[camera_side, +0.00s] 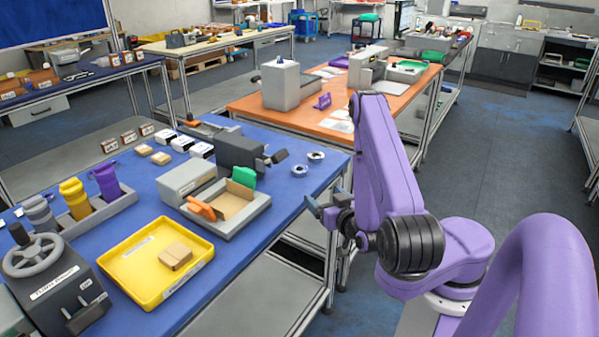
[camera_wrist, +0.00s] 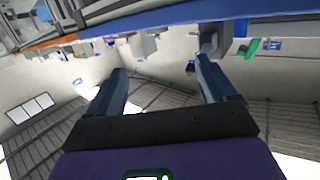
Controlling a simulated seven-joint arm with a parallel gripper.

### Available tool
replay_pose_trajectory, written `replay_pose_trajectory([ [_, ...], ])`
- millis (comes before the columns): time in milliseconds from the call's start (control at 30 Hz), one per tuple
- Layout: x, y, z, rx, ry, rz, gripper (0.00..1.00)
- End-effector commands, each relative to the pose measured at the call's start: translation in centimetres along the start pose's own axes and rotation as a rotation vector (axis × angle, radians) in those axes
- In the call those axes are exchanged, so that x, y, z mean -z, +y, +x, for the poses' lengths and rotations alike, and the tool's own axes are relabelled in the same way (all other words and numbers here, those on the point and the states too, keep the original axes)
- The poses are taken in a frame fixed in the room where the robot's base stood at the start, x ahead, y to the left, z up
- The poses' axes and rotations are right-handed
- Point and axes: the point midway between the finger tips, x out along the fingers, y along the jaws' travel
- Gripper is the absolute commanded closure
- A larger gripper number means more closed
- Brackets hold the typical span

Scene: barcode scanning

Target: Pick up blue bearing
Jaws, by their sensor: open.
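Two small ring-shaped bearings lie flat near the right edge of the blue table (camera_side: 130,222) in the side view: one farther back (camera_side: 316,156) and one nearer (camera_side: 300,170). Both look pale grey-white with darker centres, and I cannot tell which is the blue one. My gripper (camera_side: 318,207) is just off the table's right edge, in front of and a little right of the bearings, apart from them. In the wrist view my gripper (camera_wrist: 162,72) has its two fingers wide apart with nothing between them. No bearing can be made out there.
A dark grey machine (camera_side: 240,150) stands left of the bearings. In front of it is a grey tray (camera_side: 245,222) with green and orange items. A yellow tray (camera_side: 130,283) holds a cardboard box (camera_side: 175,256). An orange table (camera_side: 245,105) stands behind. The table around the bearings is clear.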

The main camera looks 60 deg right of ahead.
Motion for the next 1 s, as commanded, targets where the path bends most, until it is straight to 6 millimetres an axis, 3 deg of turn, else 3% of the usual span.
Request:
replay_pose_trajectory([
  [567, 0.1, 0.1, 4.7, -0.002, 0.003, -0.007, 0.16],
  [800, 0.2, 0.2, 9.0, -0.002, 0.007, -0.009, 0.16],
  [1000, 0.1, 0.2, 11.5, -0.002, 0.004, -0.007, 0.16],
])
